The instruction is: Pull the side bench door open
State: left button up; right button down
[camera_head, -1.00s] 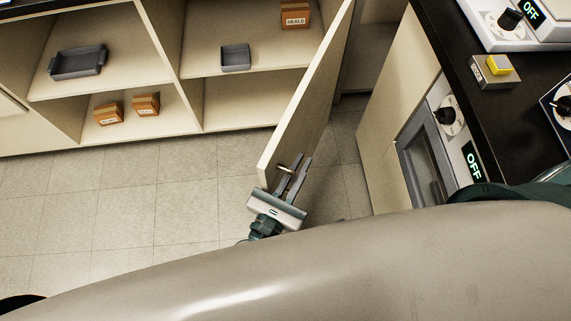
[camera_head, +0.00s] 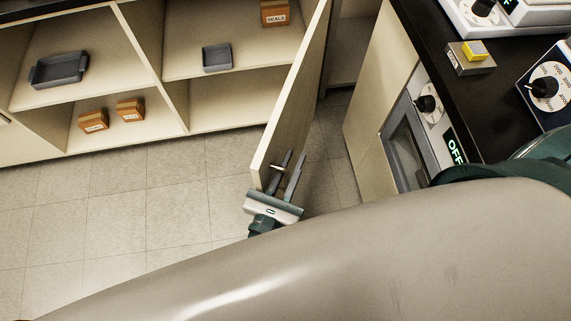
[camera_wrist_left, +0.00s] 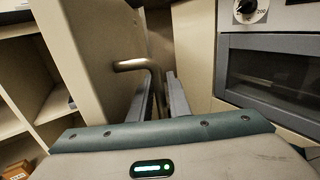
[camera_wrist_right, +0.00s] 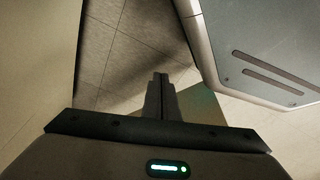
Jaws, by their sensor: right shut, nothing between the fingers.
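The side bench door (camera_head: 296,105) is a beige panel standing swung out from the low shelf bench, with open shelves to its left. Its metal bar handle (camera_wrist_left: 134,64) sticks out near the free edge and bends between my left fingers in the left wrist view. My left gripper (camera_head: 296,154) is at the door's free edge, fingers apart on either side of the handle; the left wrist view shows its fingers (camera_wrist_left: 160,78) too. My right gripper (camera_wrist_right: 160,77) is shut and empty above the floor in the right wrist view; it does not show in the head view.
The bench shelves (camera_head: 190,85) hold grey trays (camera_head: 58,70) and small brown boxes (camera_head: 131,110). At right is a black-topped counter (camera_head: 440,85) with instruments and a yellow-button box (camera_head: 474,50). The tiled floor (camera_head: 150,200) left of the door is clear. My own arm covers the foreground.

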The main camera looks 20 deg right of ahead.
pick_arm(q)
jog(key=shift+s, duration=0.1)
